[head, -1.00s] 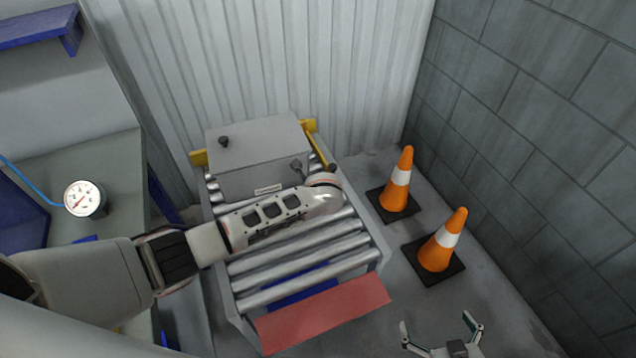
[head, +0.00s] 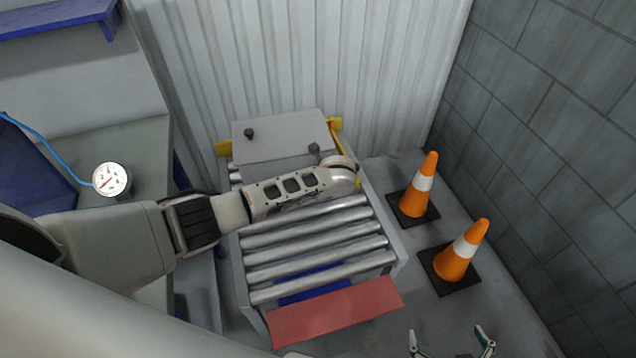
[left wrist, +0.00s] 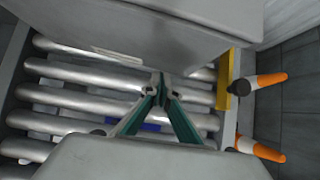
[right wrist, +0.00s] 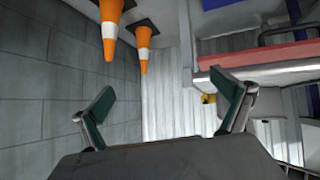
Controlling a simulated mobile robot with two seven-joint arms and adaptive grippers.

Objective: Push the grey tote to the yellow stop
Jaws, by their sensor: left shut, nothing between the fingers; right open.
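The grey tote (head: 284,132) has a flat lid with dark knobs. It sits at the far end of the roller table in the head view. Yellow stop parts (head: 222,148) show at both sides behind it; I cannot tell whether the tote touches them. My left arm crosses the rollers before the tote and hides its lower front. In the left wrist view my left gripper (left wrist: 161,88) is shut and empty, its tips at the tote's labelled side (left wrist: 150,35); contact is unclear. My right gripper (head: 452,345), open and empty, is low right, also in its wrist view (right wrist: 165,95).
Bare rollers (head: 320,240) lie on the near side, ending at a red plate (head: 335,312). Two orange cones (head: 425,185) (head: 463,250) stand right of the table by a block wall. A gauge (head: 111,179) is on the left bench. Corrugated metal rises behind.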

